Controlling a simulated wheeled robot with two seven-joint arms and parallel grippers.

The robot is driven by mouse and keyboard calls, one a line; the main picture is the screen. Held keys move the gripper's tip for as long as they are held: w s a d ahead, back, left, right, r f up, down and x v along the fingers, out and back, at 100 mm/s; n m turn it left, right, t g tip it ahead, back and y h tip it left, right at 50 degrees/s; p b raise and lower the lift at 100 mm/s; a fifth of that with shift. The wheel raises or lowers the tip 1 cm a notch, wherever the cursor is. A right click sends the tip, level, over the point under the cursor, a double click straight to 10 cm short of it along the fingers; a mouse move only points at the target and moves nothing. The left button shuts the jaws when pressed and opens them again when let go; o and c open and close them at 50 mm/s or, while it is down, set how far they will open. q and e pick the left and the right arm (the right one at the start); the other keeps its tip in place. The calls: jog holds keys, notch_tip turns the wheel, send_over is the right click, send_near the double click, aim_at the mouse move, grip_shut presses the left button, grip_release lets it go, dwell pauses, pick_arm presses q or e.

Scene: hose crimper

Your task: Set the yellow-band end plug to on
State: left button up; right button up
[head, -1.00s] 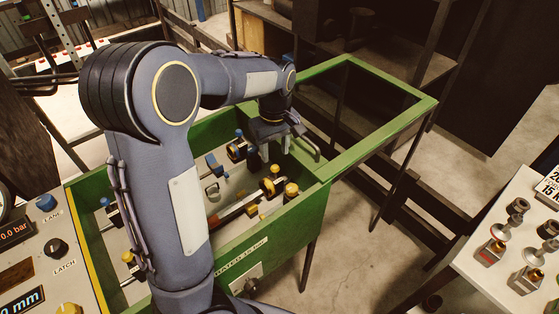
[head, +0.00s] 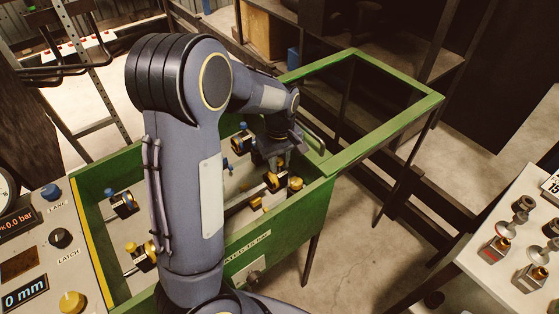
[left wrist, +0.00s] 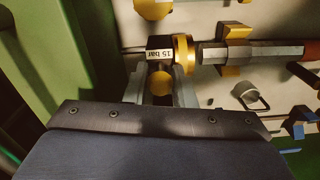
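The yellow-band end plug (left wrist: 184,55) is a black body with a yellow ring and a "15 bar" label in the left wrist view. In the head view the plug (head: 271,182) is in the green-framed bench, partly hidden by my gripper. My left gripper (left wrist: 162,88) has its two grey fingers apart, one on each side of the yellow knob, with no clear contact visible. In the head view my left gripper (head: 277,161) is just above and behind the plug. My right gripper is not in view.
A hex-bodied fitting with a yellow clamp (left wrist: 236,52) lies right of the plug. Blue-knobbed plugs (head: 122,203) stand elsewhere in the green bench (head: 307,222). A control panel (head: 40,262) is at left. A white table with fittings (head: 477,262) is at right.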

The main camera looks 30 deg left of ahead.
aim_at(269, 176)
pick_arm(q)
grip_shut()
jog(key=shift+s+a, duration=0.35)
jog(key=shift+s, duration=0.45)
jog(key=shift+s+a, duration=0.35)
jog(key=shift+s, duration=0.4)
jog(key=shift+o, duration=0.9)
grip_release()
jog(key=o, duration=0.3)
jog(key=shift+s, duration=0.15)
jog(key=shift+r, duration=0.1)
